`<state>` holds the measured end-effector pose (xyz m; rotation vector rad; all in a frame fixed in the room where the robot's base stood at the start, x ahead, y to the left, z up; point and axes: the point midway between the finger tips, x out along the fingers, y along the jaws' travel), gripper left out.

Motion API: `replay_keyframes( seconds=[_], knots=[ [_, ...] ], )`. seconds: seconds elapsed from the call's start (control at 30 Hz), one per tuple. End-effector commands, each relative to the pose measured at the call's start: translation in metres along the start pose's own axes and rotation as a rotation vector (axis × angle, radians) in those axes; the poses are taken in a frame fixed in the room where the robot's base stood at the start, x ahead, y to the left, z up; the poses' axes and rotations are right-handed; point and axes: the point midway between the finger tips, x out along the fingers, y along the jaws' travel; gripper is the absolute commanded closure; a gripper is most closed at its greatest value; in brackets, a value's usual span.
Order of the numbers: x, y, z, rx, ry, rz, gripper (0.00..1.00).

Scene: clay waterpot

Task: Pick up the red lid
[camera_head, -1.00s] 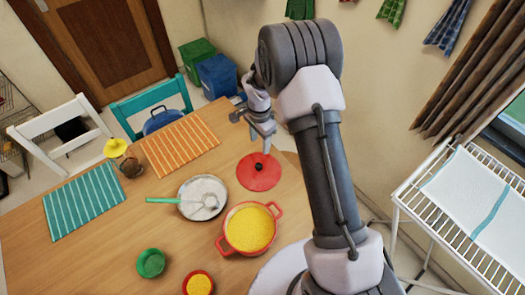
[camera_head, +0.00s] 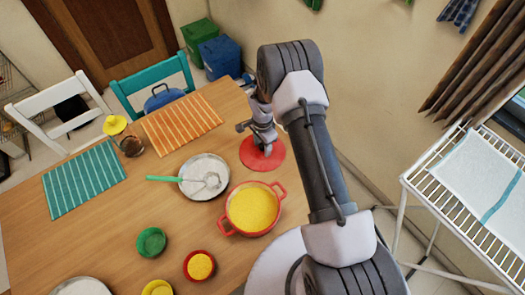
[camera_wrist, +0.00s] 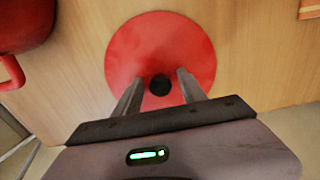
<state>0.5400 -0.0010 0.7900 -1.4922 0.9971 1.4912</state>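The red lid (camera_head: 262,157) lies flat on the wooden table, beyond the red pot. In the wrist view the lid (camera_wrist: 160,45) is a red disc with a round black knob (camera_wrist: 160,85) at its middle. My gripper (camera_wrist: 157,82) is open over the lid, with one finger on each side of the knob. In the head view my gripper (camera_head: 266,148) is low over the lid and hides its middle. I cannot tell whether the fingertips touch the lid.
The red pot (camera_head: 235,222) with yellow contents stands close to the lid. A green bowl (camera_head: 152,242) and a red bowl (camera_head: 187,262) are nearer. A drying rack (camera_head: 445,160) stands at the right.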

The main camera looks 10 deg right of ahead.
Motion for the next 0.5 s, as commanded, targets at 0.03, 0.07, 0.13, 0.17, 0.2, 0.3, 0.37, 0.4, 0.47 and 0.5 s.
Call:
replay_keyframes(
  seconds=[0.03, 0.07, 0.13, 0.17, 0.2, 0.3, 0.37, 0.4, 0.47, 0.5],
  knots=[
    [-0.0002, 0.0, 0.0, 0.0, 0.0, 0.0, 0.64],
    [-0.0003, 0.0001, 0.0, 0.0, 0.0, 0.0, 0.7],
    [-0.0003, 0.0001, 0.0, 0.0, 0.0, 0.0, 0.83],
    [-0.0003, 0.0001, 0.0, 0.0, 0.0, 0.0, 0.89],
    [-0.0003, 0.0001, 0.0, 0.0, 0.0, 0.0, 0.97],
    [-0.0004, 0.0001, 0.0, 0.0, 0.0, 0.0, 1.0],
    [-0.0005, -0.0001, -0.0001, 0.0, 0.0, 0.0, 1.0],
    [-0.0006, 0.0, 0.0, 0.0, 0.0, 0.0, 1.0],
    [-0.0006, 0.0, -0.0001, 0.0, 0.0, 0.0, 1.0],
    [-0.001, -0.0001, -0.0001, 0.0, 0.0, 0.0, 1.0]
  ],
)
